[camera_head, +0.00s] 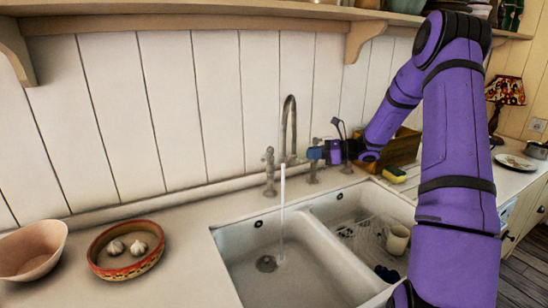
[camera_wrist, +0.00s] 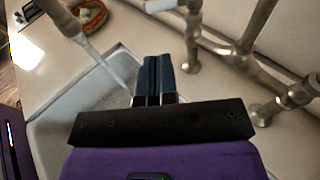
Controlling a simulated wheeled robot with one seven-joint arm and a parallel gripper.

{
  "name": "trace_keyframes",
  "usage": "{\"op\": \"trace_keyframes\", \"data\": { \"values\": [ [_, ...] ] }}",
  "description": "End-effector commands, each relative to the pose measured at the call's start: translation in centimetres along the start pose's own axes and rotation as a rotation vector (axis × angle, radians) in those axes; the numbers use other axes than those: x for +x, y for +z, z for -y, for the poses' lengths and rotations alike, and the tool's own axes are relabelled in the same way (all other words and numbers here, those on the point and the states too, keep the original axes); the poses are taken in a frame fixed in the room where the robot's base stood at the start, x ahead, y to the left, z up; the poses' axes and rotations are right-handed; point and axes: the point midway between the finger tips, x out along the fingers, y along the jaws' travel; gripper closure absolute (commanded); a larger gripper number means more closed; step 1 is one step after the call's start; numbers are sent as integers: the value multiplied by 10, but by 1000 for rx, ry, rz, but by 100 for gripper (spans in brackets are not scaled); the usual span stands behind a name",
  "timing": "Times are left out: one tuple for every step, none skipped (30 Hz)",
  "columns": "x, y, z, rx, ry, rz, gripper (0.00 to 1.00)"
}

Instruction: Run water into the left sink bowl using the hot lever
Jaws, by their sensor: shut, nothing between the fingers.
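The grey tap's tall curved spout (camera_head: 290,112) stands behind the sink. A stream of water (camera_head: 283,195) falls from it into the left sink bowl (camera_head: 262,285); the stream also shows in the wrist view (camera_wrist: 100,62). A metal lever post (camera_head: 269,172) stands left of the spout. More tap posts stand to the right, partly hidden by my gripper. My gripper (camera_head: 312,153) is shut and empty just right of the spout. Its blue fingers (camera_wrist: 154,62) are together in the wrist view, apart from the nearby metal post (camera_wrist: 192,38). I cannot tell which lever is hot.
The right bowl (camera_head: 345,208) holds a rack and a cream mug (camera_head: 397,240). A yellow sponge (camera_head: 394,174) lies behind it, near a wooden crate (camera_head: 402,150). A patterned bowl of garlic (camera_head: 108,272) and a pink bowl (camera_head: 30,252) stand at left.

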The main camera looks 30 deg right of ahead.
Motion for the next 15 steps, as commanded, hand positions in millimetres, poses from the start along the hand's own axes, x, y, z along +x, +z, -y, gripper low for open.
{"op": "trace_keyframes", "data": {
  "values": [
    [4, 0, 0, 1, 2, 1, 100],
    [8, 0, 0, 1, 3, 1, 100],
    [13, 0, -1, 0, 4, 0, 100],
    [17, 0, -1, -1, 5, 0, 100],
    [22, 0, -1, -1, 6, 0, 100],
    [29, 0, -1, -1, 5, -1, 100],
    [35, 0, -1, -2, 5, 0, 100],
    [41, 0, -1, -3, 6, 0, 100],
    [48, 0, -2, -3, 7, -1, 100],
    [54, 0, -1, -4, 6, -2, 100],
    [59, 0, -1, -4, 5, -1, 100],
    [67, 0, -1, -4, 6, -1, 100],
    [73, 0, -1, -4, 6, -2, 100],
    [79, 0, -2, -3, 6, -2, 100],
    [86, 0, -1, -3, 6, -1, 100]
  ]
}}
